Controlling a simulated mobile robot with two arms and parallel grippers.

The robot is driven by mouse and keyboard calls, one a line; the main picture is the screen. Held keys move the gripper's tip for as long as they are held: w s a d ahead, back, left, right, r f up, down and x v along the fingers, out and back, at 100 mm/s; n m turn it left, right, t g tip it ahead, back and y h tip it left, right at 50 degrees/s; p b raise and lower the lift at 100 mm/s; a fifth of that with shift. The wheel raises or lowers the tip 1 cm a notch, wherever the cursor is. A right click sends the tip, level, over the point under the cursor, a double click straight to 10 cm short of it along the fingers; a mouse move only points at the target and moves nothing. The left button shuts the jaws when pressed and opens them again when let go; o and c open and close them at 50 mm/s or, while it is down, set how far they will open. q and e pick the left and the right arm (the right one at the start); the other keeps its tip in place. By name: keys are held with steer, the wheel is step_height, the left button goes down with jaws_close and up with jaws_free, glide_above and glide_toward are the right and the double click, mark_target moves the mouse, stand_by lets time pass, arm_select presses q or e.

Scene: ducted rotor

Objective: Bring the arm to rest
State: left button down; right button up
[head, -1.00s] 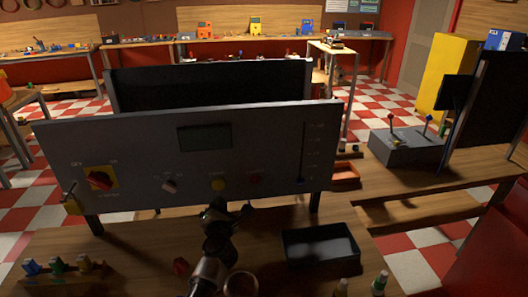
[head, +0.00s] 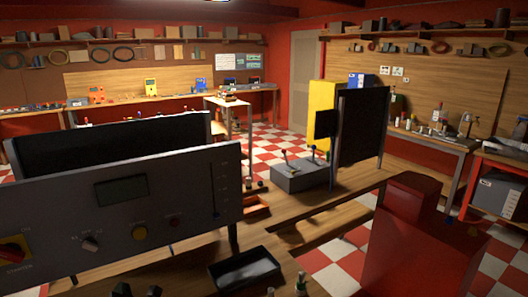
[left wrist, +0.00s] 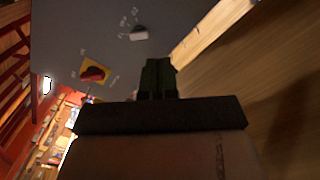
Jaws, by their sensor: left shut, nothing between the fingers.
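My left gripper (head: 138,291) shows only as dark tips at the bottom edge of the head view, in front of the grey control panel (head: 75,218). In the left wrist view its dark fingers (left wrist: 158,78) are together, with nothing between them. The panel (left wrist: 95,30) fills the upper part of that view. Its red rotary switch on a yellow plate (left wrist: 94,73) and its small selector knob (left wrist: 139,33) show beyond the fingers, apart from them. My right gripper is not in view.
A black tray (head: 243,281) lies on the wooden bench right of the panel, with a small bottle (head: 301,284) beside it. A grey lever box (head: 303,177), a black upright board (head: 361,125) and a red block-like body (head: 408,240) stand farther right.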

arm_select(q)
steer(key=s+d+r+m+t+h, duration=0.1)
steer(key=s+d+m+h, duration=0.3)
steer(key=d+m+h, duration=0.55)
steer(key=s+d+r+m+h, duration=0.1)
steer(key=s+d+m+h, duration=0.5)
steer(key=m, duration=0.7)
steer(key=s+d+f+m+g, duration=0.5)
steer(key=s+m, duration=0.1)
steer(key=m, duration=0.1)
steer(key=s+a+f+m+g+y, duration=0.2)
steer(key=s+a+m+g+y, duration=0.15)
steer(key=s, duration=0.55)
steer(key=s+a+f+m+g+y, duration=0.25)
steer(key=s+g, duration=0.25)
steer(key=s, duration=0.4)
step_height(320, 180, down, 29)
steer(key=g+b, duration=0.1)
steer(key=b, duration=0.2)
steer(key=s+a+f+g+b, duration=0.1)
steer(key=s+a+f, duration=0.1)
steer(key=s+f, duration=1.4)
steer(key=shift+s+f+b, duration=0.35)
steer(key=shift+f+b, duration=0.05)
steer(key=shift+f, duration=0.1)
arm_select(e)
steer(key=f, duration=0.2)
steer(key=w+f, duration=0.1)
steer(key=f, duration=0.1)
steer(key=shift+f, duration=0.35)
